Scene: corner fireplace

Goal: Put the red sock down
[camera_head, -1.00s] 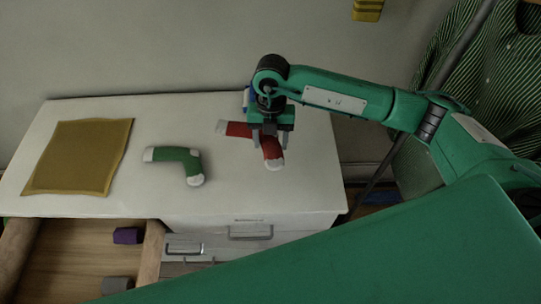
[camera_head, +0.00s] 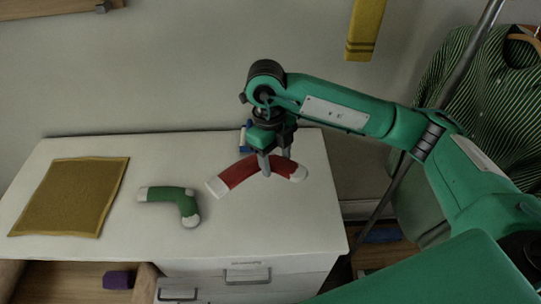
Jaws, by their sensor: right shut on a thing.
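The red sock (camera_head: 241,171) with white ends is in the head camera view, over the right part of the white dresser top. My right gripper (camera_head: 274,166) points down and is shut on the sock near its bend. The gripper hides part of the sock's middle. I cannot tell whether the sock touches the top or hangs just above it. A green sock (camera_head: 173,195) with white ends lies on the dresser top to the left. My left gripper is not in view.
A mustard cloth (camera_head: 70,197) lies flat on the left of the white dresser (camera_head: 240,222). A small blue thing (camera_head: 245,135) is behind my gripper. An open drawer below holds a purple item (camera_head: 119,280). Bare top shows around the green sock. Striped clothing (camera_head: 462,70) hangs at right.

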